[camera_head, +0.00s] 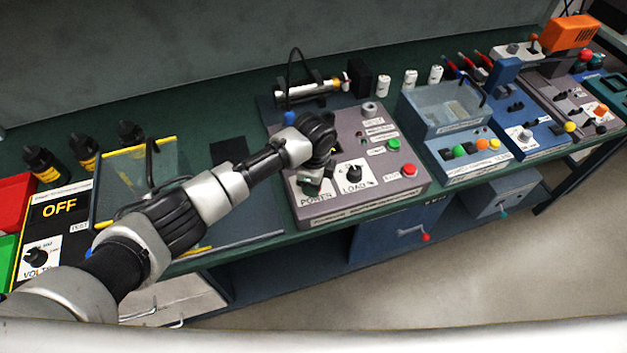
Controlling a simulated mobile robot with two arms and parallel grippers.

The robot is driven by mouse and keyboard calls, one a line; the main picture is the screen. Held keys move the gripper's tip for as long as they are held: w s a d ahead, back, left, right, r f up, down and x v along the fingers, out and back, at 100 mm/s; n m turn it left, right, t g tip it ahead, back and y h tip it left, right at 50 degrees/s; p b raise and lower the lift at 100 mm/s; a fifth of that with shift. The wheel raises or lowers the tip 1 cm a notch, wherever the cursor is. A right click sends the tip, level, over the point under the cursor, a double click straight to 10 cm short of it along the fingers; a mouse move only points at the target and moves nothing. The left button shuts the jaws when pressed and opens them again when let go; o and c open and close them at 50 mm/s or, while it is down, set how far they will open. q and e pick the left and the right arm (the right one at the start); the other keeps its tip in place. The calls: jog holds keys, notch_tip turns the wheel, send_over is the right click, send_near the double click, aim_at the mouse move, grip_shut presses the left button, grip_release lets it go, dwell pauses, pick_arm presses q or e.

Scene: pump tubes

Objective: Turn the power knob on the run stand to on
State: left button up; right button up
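The run stand is a grey-mauve control box (405,192) on the green bench, with labels, buttons and knobs on its top. Its POWER label (315,195) shows at the front left corner. My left gripper (313,182) points down at the spot just behind that label. The gripper and wrist hide the power knob, so its setting and any contact cannot be seen. The gripper's fingers are too small and dark to tell open from shut. My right gripper is not in view.
Right of the gripper are the LOAD knob (354,173), a green button (393,144) and a red button (409,170). A pump-like cylinder (305,93) lies behind the stand. A clear-covered box (440,105) stands to the right. At left are an OFF display (60,207) and a clear panel (125,175).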

pick_arm(q)
jog(key=o, duration=0.3)
notch_tip(320, 180, up, 11)
jog(key=b, duration=0.1)
dwell(0.4)
jog(key=shift+f, duration=0.15)
